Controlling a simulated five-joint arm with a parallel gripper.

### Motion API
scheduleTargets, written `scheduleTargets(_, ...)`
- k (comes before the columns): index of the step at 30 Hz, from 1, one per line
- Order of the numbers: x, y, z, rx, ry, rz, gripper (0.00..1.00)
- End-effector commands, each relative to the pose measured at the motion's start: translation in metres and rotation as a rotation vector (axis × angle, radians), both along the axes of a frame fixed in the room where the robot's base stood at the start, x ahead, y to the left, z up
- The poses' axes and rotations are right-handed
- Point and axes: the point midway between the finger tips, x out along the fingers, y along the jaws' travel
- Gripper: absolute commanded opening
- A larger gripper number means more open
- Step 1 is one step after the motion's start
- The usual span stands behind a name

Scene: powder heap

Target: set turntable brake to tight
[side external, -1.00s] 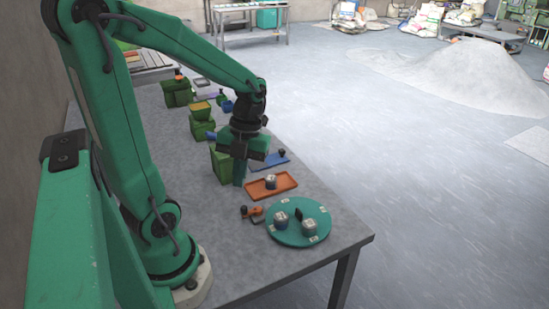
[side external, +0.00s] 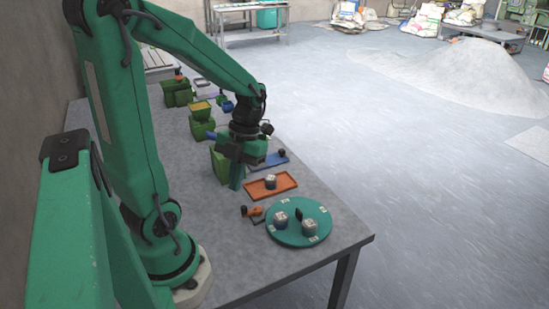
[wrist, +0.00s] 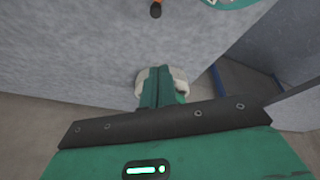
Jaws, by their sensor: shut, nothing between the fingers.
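The turntable (side external: 289,239) is a round teal disc near the table's front right, carrying two grey pots, a dark upright piece and small pale labels. Its edge also shows at the top of the wrist view (wrist: 235,3). The brake lever (side external: 255,211), orange with a dark knob, lies at the disc's left; its dark knob (wrist: 156,11) shows at the top of the wrist view. I cannot read its setting. My gripper (side external: 236,187) is shut and empty, pointing down above the table, behind the lever and apart from it.
An orange tray (side external: 286,191) with a grey pot lies right of my gripper. A blue tray (side external: 272,163) is behind it. A green bin (side external: 219,166) stands close to my gripper's left. The grey table (side external: 205,222) is clear left of the lever.

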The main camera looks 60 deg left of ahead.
Motion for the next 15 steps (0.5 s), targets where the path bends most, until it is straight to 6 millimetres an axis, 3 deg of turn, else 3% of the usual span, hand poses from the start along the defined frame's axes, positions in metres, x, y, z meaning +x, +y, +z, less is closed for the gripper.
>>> scheduleTargets(8, -0.006, -0.005, -0.02, 0.0, 0.005, -0.001, 0.0)
scheduleTargets(15, -0.015, -0.011, -0.05, 0.003, 0.007, -0.003, 0.0)
